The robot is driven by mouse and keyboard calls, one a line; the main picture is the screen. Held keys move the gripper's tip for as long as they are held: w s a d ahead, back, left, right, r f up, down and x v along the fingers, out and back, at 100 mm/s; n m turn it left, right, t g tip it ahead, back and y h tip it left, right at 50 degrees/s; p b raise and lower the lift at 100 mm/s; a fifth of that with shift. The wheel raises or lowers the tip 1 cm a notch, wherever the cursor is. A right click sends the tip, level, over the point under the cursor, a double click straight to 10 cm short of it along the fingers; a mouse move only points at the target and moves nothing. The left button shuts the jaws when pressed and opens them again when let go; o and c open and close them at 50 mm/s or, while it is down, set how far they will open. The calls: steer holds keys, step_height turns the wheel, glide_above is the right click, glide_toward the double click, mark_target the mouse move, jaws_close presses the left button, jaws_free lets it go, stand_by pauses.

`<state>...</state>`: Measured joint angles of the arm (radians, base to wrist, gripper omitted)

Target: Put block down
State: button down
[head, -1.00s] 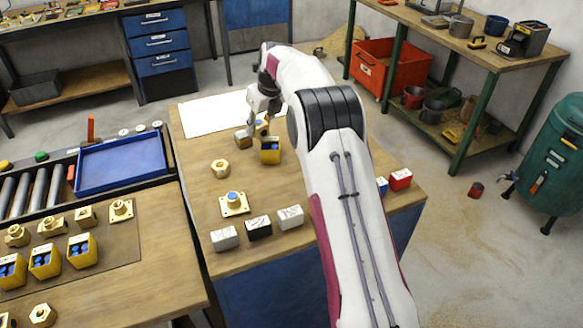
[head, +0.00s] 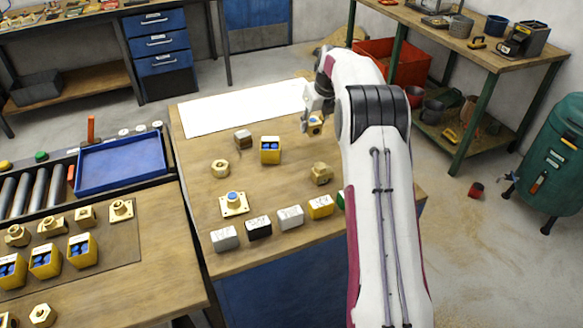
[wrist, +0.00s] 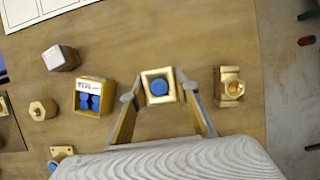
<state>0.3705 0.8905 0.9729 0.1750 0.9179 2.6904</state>
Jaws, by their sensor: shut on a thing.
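A brass block with a blue round insert (wrist: 158,87) sits between my gripper's two fingers in the wrist view. My gripper (head: 316,120) is shut on it, and the block (head: 315,129) also shows in the head view, at the right side of the wooden table, near its far part. I cannot tell whether its underside touches the table. A brass fitting (wrist: 229,87) lies to the right of the block in the wrist view, apart from it. My arm hides part of the table's right side in the head view.
A yellow box with blue pieces (head: 270,157), a small brown and white block (head: 243,139) and a brass nut (head: 220,168) stand to the left. Several coloured blocks line the front edge. A white sheet (head: 225,112) lies at the back. Bare wood surrounds the held block.

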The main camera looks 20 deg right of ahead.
mark_target(312, 146)
stand_by(0.3)
steer(key=shift+f, duration=2.45)
steer(key=shift+f, duration=0.1)
steer(key=c, duration=1.5)
jaws_free()
steer(key=shift+f, duration=0.1)
steer(key=shift+v, duration=6.15)
